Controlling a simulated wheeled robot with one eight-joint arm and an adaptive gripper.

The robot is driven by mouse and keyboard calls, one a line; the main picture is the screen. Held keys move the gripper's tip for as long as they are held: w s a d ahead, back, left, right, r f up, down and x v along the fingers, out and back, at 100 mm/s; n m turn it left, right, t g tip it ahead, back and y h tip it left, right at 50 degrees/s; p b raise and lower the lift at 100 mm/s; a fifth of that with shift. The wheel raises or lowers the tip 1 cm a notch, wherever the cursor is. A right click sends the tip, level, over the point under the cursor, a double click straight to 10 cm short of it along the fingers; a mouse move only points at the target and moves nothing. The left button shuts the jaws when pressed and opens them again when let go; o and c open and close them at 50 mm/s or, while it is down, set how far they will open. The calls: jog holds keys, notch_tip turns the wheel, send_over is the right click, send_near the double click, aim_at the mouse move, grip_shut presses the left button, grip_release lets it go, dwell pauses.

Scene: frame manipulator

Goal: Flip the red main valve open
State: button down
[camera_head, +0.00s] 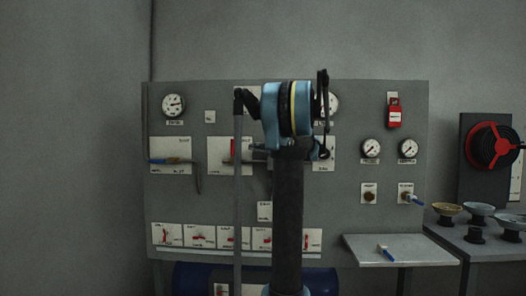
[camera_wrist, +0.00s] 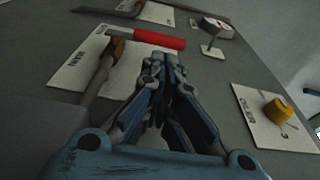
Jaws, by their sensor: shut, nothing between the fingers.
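The red main valve handle (camera_wrist: 146,38) lies across a white plate (camera_wrist: 75,72) lettered MAIN in the wrist view, with its grip pointing right. In the head view a bit of red (camera_head: 236,145) shows on the plate behind my arm; the rest is hidden. My gripper (camera_wrist: 165,62) is shut and empty. Its fingertips are just below the red grip in the wrist view. I cannot tell whether they touch it. In the head view my wrist hides the fingers.
A brass-coloured pipe (camera_wrist: 100,72) runs beside the handle. A yellow knob (camera_wrist: 278,110) on a plate lettered OILER is to the right. The panel (camera_head: 345,225) also carries a blue-handled lever (camera_head: 165,161), gauges (camera_head: 173,105) and a red lock (camera_head: 394,118). A shelf (camera_head: 425,252) juts out lower right.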

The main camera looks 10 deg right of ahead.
aim_at(233, 151)
jog(key=x, duration=0.6)
jog(key=shift+w+a, duration=0.15)
jog(key=shift+a, duration=0.15)
